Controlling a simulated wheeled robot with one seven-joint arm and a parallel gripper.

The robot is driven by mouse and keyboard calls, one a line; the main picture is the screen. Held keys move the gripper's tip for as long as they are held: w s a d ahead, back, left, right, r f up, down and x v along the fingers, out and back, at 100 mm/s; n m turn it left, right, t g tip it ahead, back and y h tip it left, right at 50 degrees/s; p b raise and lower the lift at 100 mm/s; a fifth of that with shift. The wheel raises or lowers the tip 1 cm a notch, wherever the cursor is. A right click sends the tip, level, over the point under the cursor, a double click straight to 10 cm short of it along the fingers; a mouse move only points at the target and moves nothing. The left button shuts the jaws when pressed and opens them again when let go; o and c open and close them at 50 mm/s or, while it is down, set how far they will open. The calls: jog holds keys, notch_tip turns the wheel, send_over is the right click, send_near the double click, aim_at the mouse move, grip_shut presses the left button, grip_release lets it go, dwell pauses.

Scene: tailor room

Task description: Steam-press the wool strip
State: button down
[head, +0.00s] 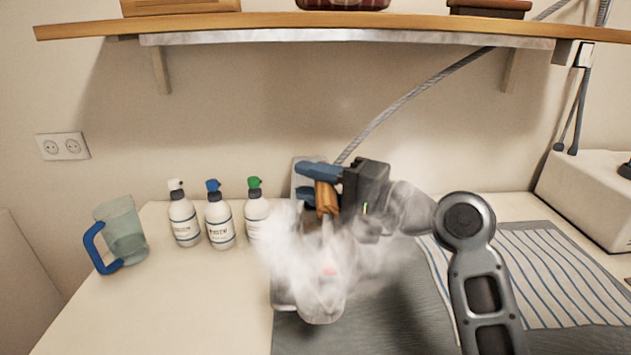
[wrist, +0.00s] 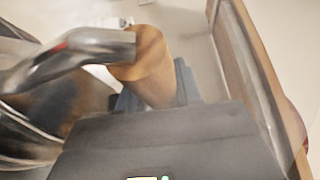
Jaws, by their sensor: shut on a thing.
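My gripper (head: 314,184), with blue fingers, is shut on the brown handle (head: 327,199) of a steam iron (head: 307,303). The handle also shows between the blue fingers in the wrist view (wrist: 150,66), with the iron's shiny metal neck (wrist: 85,48) beside it. The iron is low over the left part of a grey mat (head: 385,325); I cannot tell whether it touches. White steam clouds around it and hides most of its body. A blue-and-white striped cloth (head: 545,275) lies on the mat at the right. I cannot make out a separate wool strip.
Bottles with white (head: 184,218), blue (head: 219,218) and green (head: 256,212) caps stand left of the iron, beside a blue-handled jug (head: 121,232). A grey hose (head: 420,90) rises to the right. A white box (head: 600,190) stands far right. A shelf (head: 330,20) hangs above.

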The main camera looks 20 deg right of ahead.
jog(key=shift+w+a+r+p, duration=0.1)
jog(key=shift+w+a+p, duration=0.2)
jog(key=shift+a, duration=0.35)
jog(key=shift+w+a+p, duration=0.2)
jog(key=shift+a+p, duration=0.05)
jog(key=shift+a, duration=0.4)
jog(key=shift+w+d, duration=0.1)
jog(key=shift+w, duration=0.05)
jog(key=shift+w+d+r+b, duration=0.15)
jog(key=shift+w+d, duration=0.2)
jog(key=shift+w, duration=0.5)
jog(key=shift+w+d+f+b, duration=0.1)
jog(key=shift+w+d, duration=0.3)
jog(key=shift+w, duration=0.5)
jog(key=shift+w+d+r+b, duration=0.15)
jog(key=shift+w+d, duration=0.2)
jog(key=shift+w, duration=0.5)
jog(key=shift+w, duration=0.15)
jog(key=shift+w+d+f+b, duration=0.1)
jog(key=shift+w+d+b, duration=0.25)
jog(key=shift+w, duration=0.5)
jog(key=shift+w+d+r+b, duration=0.15)
jog(key=shift+w+d, duration=0.25)
jog(key=shift+w, duration=0.5)
jog(key=shift+w+d+f+b, duration=0.15)
jog(key=shift+w+d+b, duration=0.2)
jog(key=shift+w, duration=0.5)
jog(key=shift+d, duration=0.2)
